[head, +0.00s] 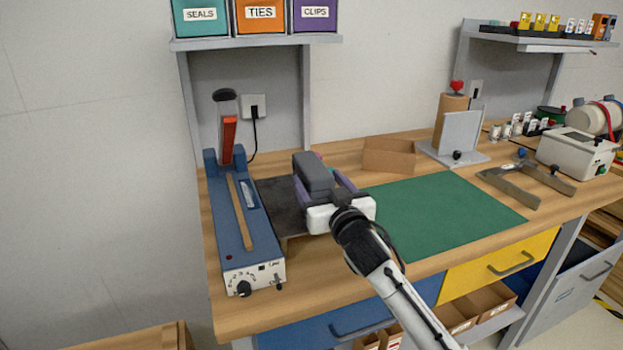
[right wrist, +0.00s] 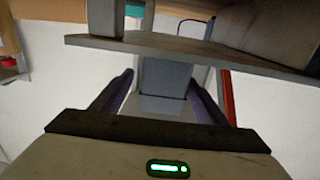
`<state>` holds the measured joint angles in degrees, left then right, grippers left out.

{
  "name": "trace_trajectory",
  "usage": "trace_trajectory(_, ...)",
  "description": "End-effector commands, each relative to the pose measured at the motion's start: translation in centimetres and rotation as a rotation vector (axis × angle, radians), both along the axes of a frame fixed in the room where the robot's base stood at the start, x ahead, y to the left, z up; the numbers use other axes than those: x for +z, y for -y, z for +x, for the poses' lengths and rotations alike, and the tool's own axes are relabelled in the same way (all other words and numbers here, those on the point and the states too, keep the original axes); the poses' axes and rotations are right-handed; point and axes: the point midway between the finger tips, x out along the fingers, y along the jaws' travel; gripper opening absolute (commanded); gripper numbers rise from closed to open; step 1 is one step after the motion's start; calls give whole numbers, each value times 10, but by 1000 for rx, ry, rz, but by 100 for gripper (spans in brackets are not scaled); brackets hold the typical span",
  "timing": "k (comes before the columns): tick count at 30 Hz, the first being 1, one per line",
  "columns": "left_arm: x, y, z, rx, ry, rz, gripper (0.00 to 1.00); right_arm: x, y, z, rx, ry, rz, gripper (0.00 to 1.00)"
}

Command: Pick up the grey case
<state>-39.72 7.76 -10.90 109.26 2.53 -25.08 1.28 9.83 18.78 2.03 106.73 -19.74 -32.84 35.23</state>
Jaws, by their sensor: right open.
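The grey case (head: 314,174) is a dark grey block with rounded edges, left of the green mat. My right gripper (head: 322,184) reaches to it from the front right, with its purple fingers spread around the case. In the right wrist view the case (right wrist: 165,82) is between the two open fingers (right wrist: 160,88), with narrow gaps seeming to show at its sides. The gripper's white body hides part of the case's lower front in the head view. My left gripper is not in view.
A blue sealing machine (head: 245,235) stands just left of the case, beside a dark plate (head: 276,194). The green mat (head: 440,215) on the right is bare. A cardboard box (head: 389,157) and a grey stand (head: 460,137) are behind it. Shelved bins (head: 261,15) hang above.

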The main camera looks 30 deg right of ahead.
Motion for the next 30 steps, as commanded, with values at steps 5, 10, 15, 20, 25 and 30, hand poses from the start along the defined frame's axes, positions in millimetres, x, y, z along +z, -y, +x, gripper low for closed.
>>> trace_trajectory(5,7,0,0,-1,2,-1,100,7,5,28,-1,0,-2,67)
trace_trajectory(10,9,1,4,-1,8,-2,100,6,9,42,0,1,-1,67)
trace_trajectory(15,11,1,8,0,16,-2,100,5,9,43,0,1,-1,67)
trace_trajectory(20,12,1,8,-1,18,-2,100,5,9,43,0,0,0,54)
trace_trajectory(25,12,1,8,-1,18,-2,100,5,9,43,0,0,0,25)
trace_trajectory(30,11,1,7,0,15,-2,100,8,9,43,1,6,-2,8)
